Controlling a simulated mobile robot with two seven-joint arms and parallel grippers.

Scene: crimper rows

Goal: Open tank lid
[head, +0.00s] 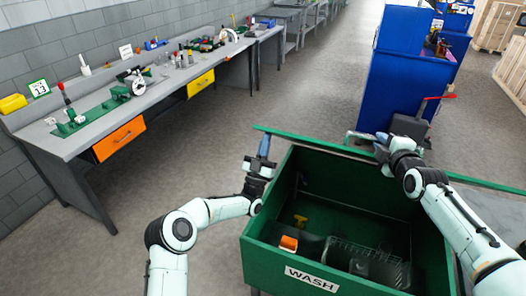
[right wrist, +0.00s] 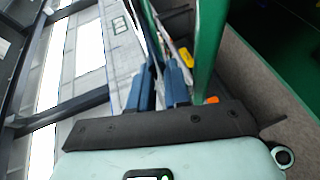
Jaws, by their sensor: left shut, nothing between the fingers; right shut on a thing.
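The green tank (head: 262,254), marked WASH, stands in front of me with its inside in view. Its green lid (head: 310,143) appears raised at the far side, its upper edge running across the picture above the opening. My right gripper (head: 381,141) is at that edge, shut on the lid. In the right wrist view its blue fingers (right wrist: 160,85) show close beside a green bar (right wrist: 208,50), likely part of the lid; the exact contact is hard to see. My left gripper (head: 265,146) is shut and empty near the lid's left end.
Inside the tank are an orange block (head: 288,243), a yellow piece (head: 300,221) and a wire basket (head: 362,258). A blue cabinet (head: 400,75) stands behind. A workbench (head: 95,130) with tools and drawers runs along the left wall. Floor between is clear.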

